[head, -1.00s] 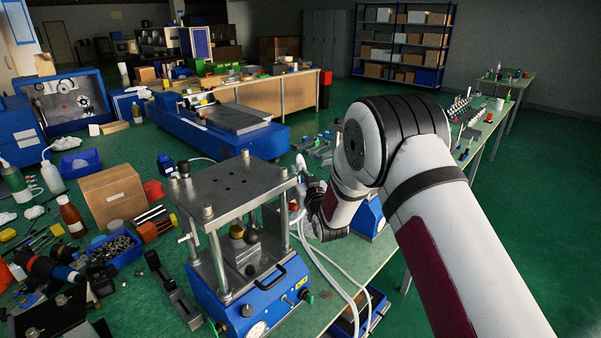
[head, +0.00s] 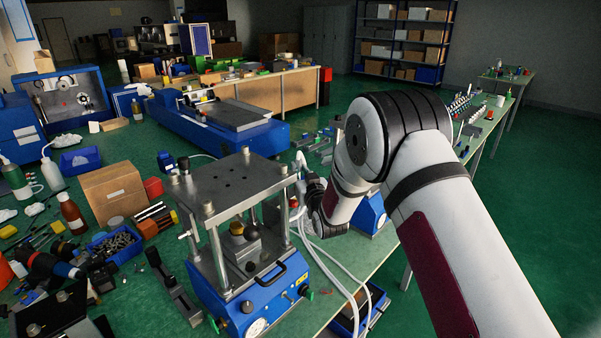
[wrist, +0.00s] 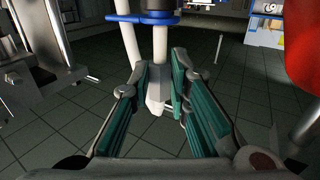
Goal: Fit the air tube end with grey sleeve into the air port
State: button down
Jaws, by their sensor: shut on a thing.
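In the wrist view my gripper (wrist: 163,84) has its teal-padded fingers closed around a pale tube end (wrist: 157,98). A white tube (wrist: 160,42) runs up from there. In the head view my gripper (head: 307,200) is a dark shape, partly hidden by my own wrist, just right of the press. White tubes (head: 331,262) hang below it along the bench's right side. The blue-based press (head: 262,300) stands left of my gripper. I cannot pick out the air port in either view.
A second white tube (wrist: 128,42) hangs close to the left of the held one, under a blue ring (wrist: 143,17). Metal press posts (wrist: 58,35) stand left, and a red object (wrist: 303,45) is close at the upper right.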

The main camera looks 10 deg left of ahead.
jog(key=shift+f+b, duration=0.4)
jog(key=shift+f, duration=0.75)
dwell(0.6)
jog(key=shift+r, duration=0.15)
jog(key=shift+r, duration=0.6)
dwell(0.6)
jog(key=shift+f, duration=0.65)
dwell(0.9)
jog(key=c, duration=1.4)
grip_release()
jog(key=shift+f, duration=0.15)
jog(key=shift+c, duration=0.2)
jog(key=v, duration=1.2)
